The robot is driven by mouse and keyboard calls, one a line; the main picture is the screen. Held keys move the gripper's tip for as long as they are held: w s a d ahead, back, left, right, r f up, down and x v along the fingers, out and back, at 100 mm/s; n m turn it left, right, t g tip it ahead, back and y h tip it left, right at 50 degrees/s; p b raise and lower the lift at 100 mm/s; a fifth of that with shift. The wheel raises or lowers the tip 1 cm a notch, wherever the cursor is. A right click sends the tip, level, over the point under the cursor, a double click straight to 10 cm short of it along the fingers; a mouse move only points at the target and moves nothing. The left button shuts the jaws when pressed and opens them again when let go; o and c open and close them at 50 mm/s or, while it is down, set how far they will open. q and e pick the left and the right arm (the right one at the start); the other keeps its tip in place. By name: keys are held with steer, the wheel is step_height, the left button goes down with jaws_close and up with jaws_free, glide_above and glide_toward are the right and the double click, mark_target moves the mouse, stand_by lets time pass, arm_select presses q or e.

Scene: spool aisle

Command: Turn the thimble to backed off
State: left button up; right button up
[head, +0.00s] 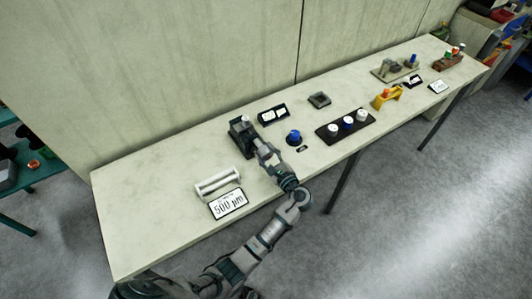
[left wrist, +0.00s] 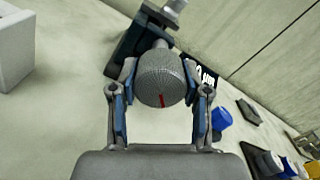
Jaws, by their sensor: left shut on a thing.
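The thimble (left wrist: 160,75) is a grey knurled cylinder with a red mark low on its face, in the middle of the left wrist view. It sits at the end of a dark device (head: 241,138) on the bench, whose dark frame also shows behind it in the left wrist view (left wrist: 133,45). My left gripper (head: 262,149) reaches this device, and its fingers are closed on both sides of the thimble. In the head view the gripper hides the thimble. My right gripper is in neither view.
The bench (head: 150,200) stands against a pale wall. A white rack (head: 217,184) and a "500 µm" card (head: 228,204) lie left of my arm. A blue knob (head: 294,137), a black strip with several knobs (head: 328,139) and a yellow bracket (head: 386,97) stand to the right.

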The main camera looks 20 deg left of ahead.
arm_select(q)
steer(key=shift+s+f+n, duration=0.1)
steer(key=shift+n, duration=0.4)
steer(key=o, duration=1.1)
steer(key=shift+o, duration=0.2)
steer(key=shift+s+d+r, duration=0.1)
steer(key=shift+r, duration=0.1)
steer(key=shift+d+f, duration=0.1)
steer(key=shift+d, duration=0.05)
steer(key=v, duration=1.2)
